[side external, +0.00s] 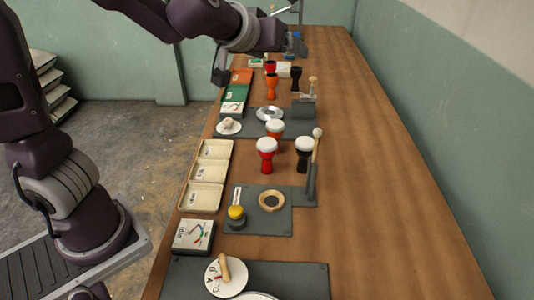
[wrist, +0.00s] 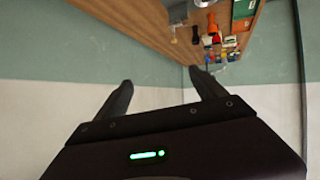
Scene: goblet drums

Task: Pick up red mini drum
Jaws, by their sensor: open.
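Several goblet drums stand upright on the wooden table in the side external view. A red drum with a white head (side external: 266,158) stands near the middle. Another white-headed red-orange drum (side external: 275,130) is just behind it. A black drum with a white head (side external: 303,155) is to its right. Farther back are an orange drum (side external: 271,88), a small red drum with a dark head (side external: 270,67) and a black drum (side external: 296,78). In the wrist view my gripper (wrist: 160,78) is open and empty, facing the wall. An orange drum (wrist: 212,27) shows at the top there.
Cream trays (side external: 206,175) line the table's left edge. A mallet on a stand (side external: 313,160) rises beside the white-headed black drum. A yellow-topped item (side external: 236,213) and a ring-shaped dish (side external: 271,201) lie in front. The table's right side (side external: 385,190) is clear.

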